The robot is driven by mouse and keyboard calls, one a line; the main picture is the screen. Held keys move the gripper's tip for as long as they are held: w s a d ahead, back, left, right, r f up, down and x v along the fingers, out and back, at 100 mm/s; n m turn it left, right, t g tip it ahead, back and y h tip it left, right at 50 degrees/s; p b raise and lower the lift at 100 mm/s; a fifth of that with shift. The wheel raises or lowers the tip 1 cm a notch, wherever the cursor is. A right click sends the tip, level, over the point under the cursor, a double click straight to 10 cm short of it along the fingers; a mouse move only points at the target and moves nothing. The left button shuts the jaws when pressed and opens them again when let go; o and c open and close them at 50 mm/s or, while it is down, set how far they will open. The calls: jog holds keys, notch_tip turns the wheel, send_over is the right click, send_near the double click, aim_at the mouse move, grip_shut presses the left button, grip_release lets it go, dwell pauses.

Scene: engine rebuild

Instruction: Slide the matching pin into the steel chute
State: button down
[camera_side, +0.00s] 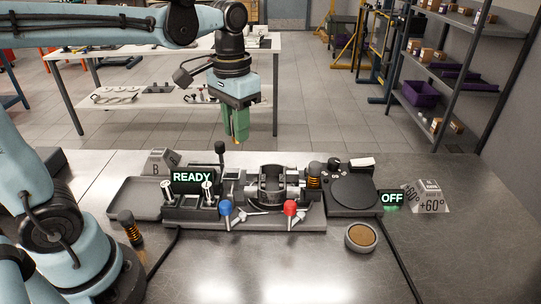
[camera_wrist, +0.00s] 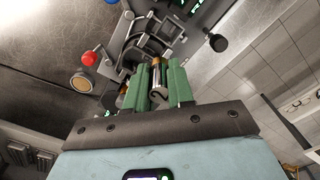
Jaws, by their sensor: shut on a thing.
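My gripper (camera_side: 236,124) hangs above the back of the bench, pointing down, higher than the fixture. The pin is apart from the fixture.
Two white-headed parts (camera_side: 167,188) stand in a rack at the fixture's left by a READY sign (camera_side: 192,177). Blue (camera_side: 225,208) and red (camera_side: 290,208) knobs are in front. A black round plate (camera_side: 352,190) and brown-filled cup (camera_side: 361,237) are right.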

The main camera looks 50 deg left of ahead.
dwell(0.3)
notch_tip(320, 180, down, 8)
jog(key=s+a, duration=0.1)
jog(key=shift+a+r, duration=0.2)
jog(key=shift+a, duration=0.2)
dwell(0.3)
jog(key=shift+f, duration=1)
dwell(2.3)
jog(key=c, duration=0.9)
grip_release()
jog(key=shift+o, duration=0.3)
jog(key=o, duration=0.4)
jog(key=shift+c, duration=0.2)
